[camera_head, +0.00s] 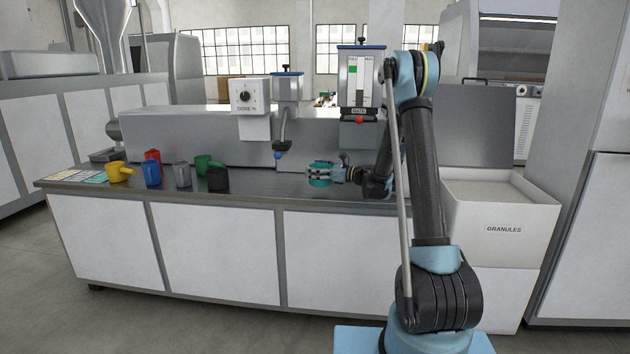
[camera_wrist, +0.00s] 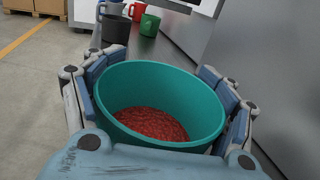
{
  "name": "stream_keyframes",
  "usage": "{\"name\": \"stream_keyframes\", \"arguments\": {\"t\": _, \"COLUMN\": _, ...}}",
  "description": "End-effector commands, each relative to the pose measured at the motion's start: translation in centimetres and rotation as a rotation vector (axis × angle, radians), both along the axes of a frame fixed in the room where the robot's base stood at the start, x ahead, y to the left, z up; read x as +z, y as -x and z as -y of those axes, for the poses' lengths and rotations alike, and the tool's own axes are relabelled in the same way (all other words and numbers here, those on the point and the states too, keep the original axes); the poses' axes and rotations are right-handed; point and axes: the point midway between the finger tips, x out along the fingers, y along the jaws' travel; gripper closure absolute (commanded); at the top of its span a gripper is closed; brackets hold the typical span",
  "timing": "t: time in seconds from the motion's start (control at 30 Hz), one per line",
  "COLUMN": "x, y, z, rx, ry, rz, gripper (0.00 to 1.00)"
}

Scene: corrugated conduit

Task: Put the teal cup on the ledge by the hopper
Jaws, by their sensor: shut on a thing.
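The teal cup (camera_head: 319,183) is held in my gripper (camera_head: 325,172) over the front part of the metal counter, right of the spout. In the wrist view the teal cup (camera_wrist: 190,88) is upright, with red granules (camera_wrist: 152,123) inside. My gripper's blue-padded fingers close around both sides of its wall. I cannot tell whether its base touches the counter. A funnel-shaped hopper (camera_head: 102,18) shows at the top left. I cannot clearly make out which surface is the ledge.
Yellow (camera_head: 116,172), blue (camera_head: 151,173), red (camera_head: 152,156), grey (camera_head: 182,174), green (camera_head: 203,163) and black (camera_head: 217,179) cups stand on the counter's left. A spout (camera_head: 280,145) hangs above the counter. The gate box (camera_head: 357,85) is above right. A granules bin (camera_head: 500,205) stands right.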

Motion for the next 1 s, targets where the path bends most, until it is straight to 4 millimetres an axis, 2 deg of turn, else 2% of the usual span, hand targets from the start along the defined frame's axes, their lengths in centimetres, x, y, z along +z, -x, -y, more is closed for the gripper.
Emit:
{"name": "stream_keyframes", "arguments": {"t": 0.3, "x": -3.5, "y": 0.0, "z": 0.0, "rx": 0.0, "ry": 0.0, "rz": 0.0, "gripper": 0.52}}
{"name": "stream_keyframes", "arguments": {"t": 0.67, "x": -3.8, "y": 0.0, "z": 0.0, "rx": -0.001, "ry": 0.0, "rz": 0.0, "gripper": 0.52}}
{"name": "stream_keyframes", "arguments": {"t": 0.7, "x": -3.8, "y": 0.0, "z": 0.0, "rx": -0.001, "ry": 0.0, "rz": 0.0, "gripper": 0.19}}
{"name": "stream_keyframes", "arguments": {"t": 0.77, "x": -3.8, "y": 0.0, "z": 0.0, "rx": -0.001, "ry": 0.0, "rz": 0.0, "gripper": 0.05}}
{"name": "stream_keyframes", "arguments": {"t": 0.8, "x": -3.8, "y": 0.0, "z": 0.0, "rx": -0.001, "ry": 0.0, "rz": 0.0, "gripper": 0.03}}
{"name": "stream_keyframes", "arguments": {"t": 1.0, "x": -3.8, "y": 0.0, "z": 0.0, "rx": -0.001, "ry": 0.0, "rz": 0.0, "gripper": 0.03}}
